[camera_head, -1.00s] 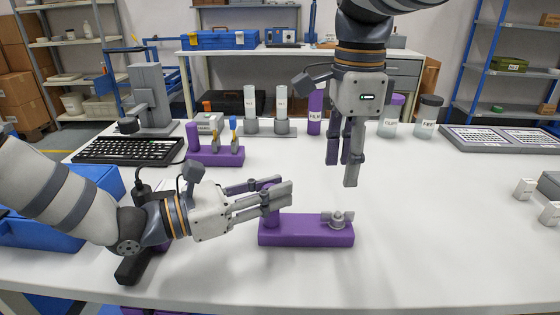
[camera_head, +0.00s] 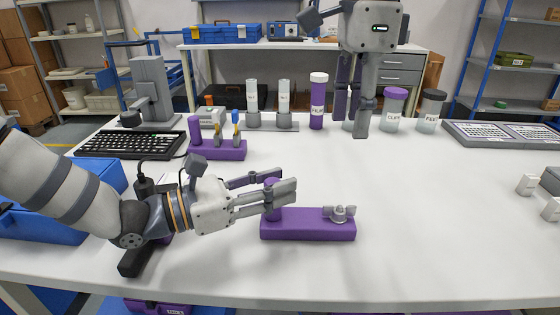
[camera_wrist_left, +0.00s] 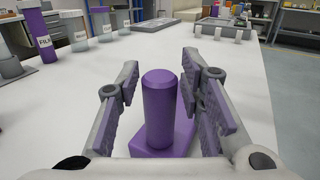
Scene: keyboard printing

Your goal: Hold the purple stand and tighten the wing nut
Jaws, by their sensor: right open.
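The purple stand (camera_head: 300,231) lies on the white table, with an upright purple post (camera_head: 272,205) at its left end and a grey wing nut (camera_head: 340,213) on top of its right end. My left gripper (camera_head: 272,188) is around the post. In the left wrist view the post (camera_wrist_left: 160,108) stands between the two padded fingers, with a gap on each side, so the gripper is open. My right gripper (camera_head: 352,122) is open and empty, with its fingers pointing down, high above and beyond the wing nut and clear of it.
A smaller purple holder (camera_head: 218,151) with several tools stands behind my left gripper. A black keyboard (camera_head: 128,144) is at the back left and a blue case (camera_head: 40,225) at the left edge. Several jars and cylinders line the back.

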